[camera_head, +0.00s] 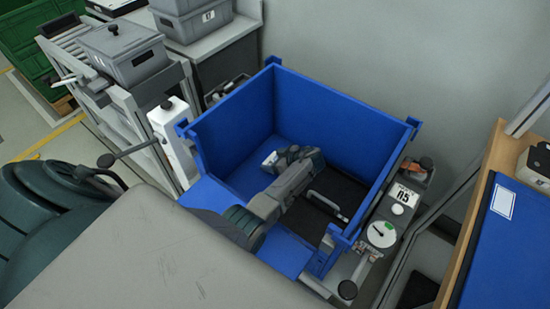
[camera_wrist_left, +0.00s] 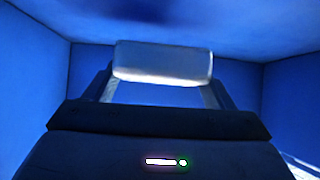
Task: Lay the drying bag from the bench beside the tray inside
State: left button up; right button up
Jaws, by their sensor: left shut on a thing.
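The drying bag (camera_head: 270,159) is a small whitish packet. It also shows in the left wrist view as a pale, blurred block (camera_wrist_left: 163,62) across the ends of the fingers. My left gripper (camera_head: 284,156) is shut on it, inside a deep blue box (camera_head: 330,115), near its back left part. The dark tray (camera_head: 342,188) with a pale handle lies in the box, to the right of my gripper. My left arm hides part of the tray and box floor. Whether the bag touches the floor I cannot tell. My right gripper is out of view.
The blue box has high back and side walls, with its front flap (camera_head: 285,255) folded down under my arm. A scale-like unit (camera_head: 382,234) stands along its right side. A wooden-edged bench with a blue board (camera_head: 510,245) is at right. Grey bins (camera_head: 122,52) stand on a rack at left.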

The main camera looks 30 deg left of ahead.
pick_arm(q)
notch_tip(320, 180, down, 3)
jog(key=shift+f, duration=0.35)
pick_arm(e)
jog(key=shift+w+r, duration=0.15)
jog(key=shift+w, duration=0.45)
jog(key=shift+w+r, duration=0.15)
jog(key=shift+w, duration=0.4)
pick_arm(q)
jog(key=shift+b, duration=0.4)
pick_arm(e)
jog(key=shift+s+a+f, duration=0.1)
pick_arm(q)
jog(key=o, duration=1)
jog(key=shift+o, duration=0.8)
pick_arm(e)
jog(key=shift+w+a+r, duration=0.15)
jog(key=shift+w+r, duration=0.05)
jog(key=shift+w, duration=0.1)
pick_arm(q)
jog(key=shift+r, duration=0.1)
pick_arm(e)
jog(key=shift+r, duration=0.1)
